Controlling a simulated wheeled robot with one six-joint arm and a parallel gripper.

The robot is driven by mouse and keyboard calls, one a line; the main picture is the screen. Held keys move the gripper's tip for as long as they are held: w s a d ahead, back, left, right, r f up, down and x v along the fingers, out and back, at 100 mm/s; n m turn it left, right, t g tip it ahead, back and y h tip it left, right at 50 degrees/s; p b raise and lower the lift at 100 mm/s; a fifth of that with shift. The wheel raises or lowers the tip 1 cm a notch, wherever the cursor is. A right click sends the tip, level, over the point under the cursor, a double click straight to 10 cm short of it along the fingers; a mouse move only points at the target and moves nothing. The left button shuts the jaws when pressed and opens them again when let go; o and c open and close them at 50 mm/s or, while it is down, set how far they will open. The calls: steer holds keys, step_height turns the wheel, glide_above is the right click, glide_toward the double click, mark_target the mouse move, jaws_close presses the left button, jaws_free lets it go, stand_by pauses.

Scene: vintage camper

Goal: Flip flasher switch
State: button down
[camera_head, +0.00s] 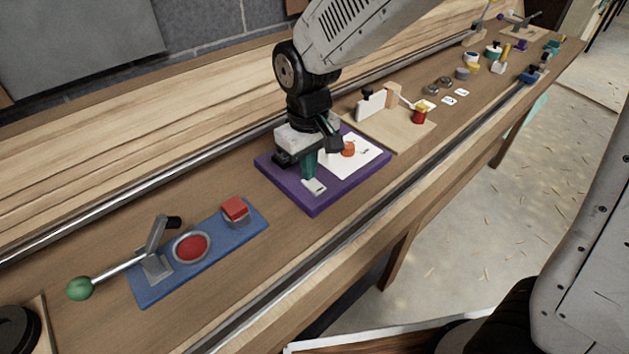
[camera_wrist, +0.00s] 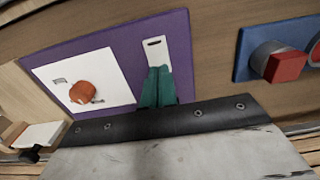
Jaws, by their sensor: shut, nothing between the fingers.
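A purple board (camera_head: 330,196) lies on the workbench; it also shows in the wrist view (camera_wrist: 180,45). It carries a white panel (camera_head: 368,157) with an orange knob-like piece (camera_head: 348,149), seen in the wrist view too (camera_wrist: 82,92). Beside the panel is a narrow white plate (camera_head: 314,188) with a dark slot near one end, also in the wrist view (camera_wrist: 154,50). Which part is the flasher switch I cannot tell for sure. My gripper (camera_head: 309,174), with green fingers (camera_wrist: 158,76), is shut and empty over the narrow plate, covering part of it. Contact is unclear.
A blue board (camera_head: 205,263) with a green-knobbed lever (camera_head: 80,288), a round red button (camera_head: 191,247) and a red block (camera_head: 235,208) lies to the left. A wooden board (camera_head: 385,132) with small parts lies to the right. Metal rails run along the bench.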

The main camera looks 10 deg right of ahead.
mark_target(318, 188)
steer(key=shift+f, duration=0.3)
steer(key=shift+r, duration=3.5)
steer(key=shift+s+d+f+g, duration=0.2)
steer(key=shift+s+d, duration=0.15)
steer(key=shift+s, duration=0.25)
steer(key=shift+s+d+f+g, duration=0.1)
steer(key=shift+s+d+f, duration=0.1)
steer(key=shift+s+d, duration=0.3)
steer(key=s+d+r+m+t, duration=0.1)
steer(key=s+d+r+m, duration=0.2)
steer(key=s+d, duration=0.5)
steer(key=s+d+r+m+t, duration=0.1)
steer(key=s+d+r+m, duration=0.2)
steer(key=s+d, duration=0.6)
steer(key=shift+s+d+r+m, duration=0.2)
steer(key=shift+d+r+m, duration=0.35)
steer(key=shift+d, duration=0.6)
